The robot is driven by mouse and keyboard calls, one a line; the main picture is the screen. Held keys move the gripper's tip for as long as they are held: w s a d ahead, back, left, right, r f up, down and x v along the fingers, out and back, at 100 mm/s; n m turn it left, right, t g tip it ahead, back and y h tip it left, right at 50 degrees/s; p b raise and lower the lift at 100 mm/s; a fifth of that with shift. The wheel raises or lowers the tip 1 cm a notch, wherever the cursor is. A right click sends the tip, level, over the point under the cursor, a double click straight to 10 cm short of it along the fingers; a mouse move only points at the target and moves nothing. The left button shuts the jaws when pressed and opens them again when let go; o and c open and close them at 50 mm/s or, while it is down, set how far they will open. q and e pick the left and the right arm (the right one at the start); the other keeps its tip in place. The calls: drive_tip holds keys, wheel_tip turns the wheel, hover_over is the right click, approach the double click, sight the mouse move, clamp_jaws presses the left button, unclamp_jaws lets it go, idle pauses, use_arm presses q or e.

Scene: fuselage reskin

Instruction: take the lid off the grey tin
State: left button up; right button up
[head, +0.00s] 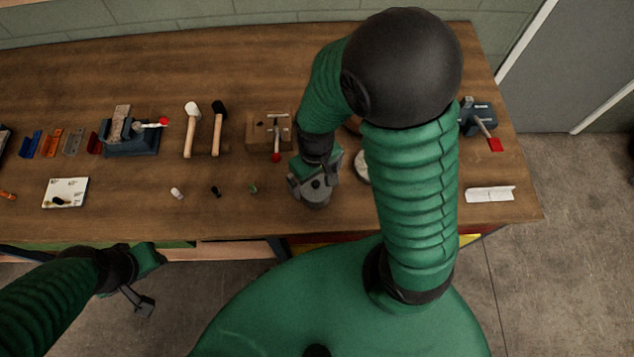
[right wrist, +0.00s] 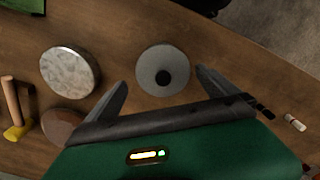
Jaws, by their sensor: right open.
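I cannot tell whether a finger touches the tin. The lid sits on the tin. My left gripper (head: 142,300) hangs off the table's front edge at lower left, its jaws unclear.
A pale mottled disc (right wrist: 70,72) stands beside the tin, with a brown disc (right wrist: 62,126) behind it. A wooden block with a red-tipped lever (head: 262,128) is behind left. Small pieces (head: 253,189) lie left on the wooden table (head: 330,232). The front edge is close.

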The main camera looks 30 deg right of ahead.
drive_tip(key=shift+s+a+r, duration=0.2)
drive_tip(key=shift+s+a, duration=0.05)
drive_tip(key=shift+a, duration=0.25)
drive_tip(key=c, duration=0.4)
drive_tip(key=shift+a, duration=0.1)
drive_tip(key=shift+c, duration=2.2)
drive_tip(key=shift+d, duration=0.3)
drive_tip(key=c, duration=0.6)
drive_tip(key=shift+c, duration=0.6)
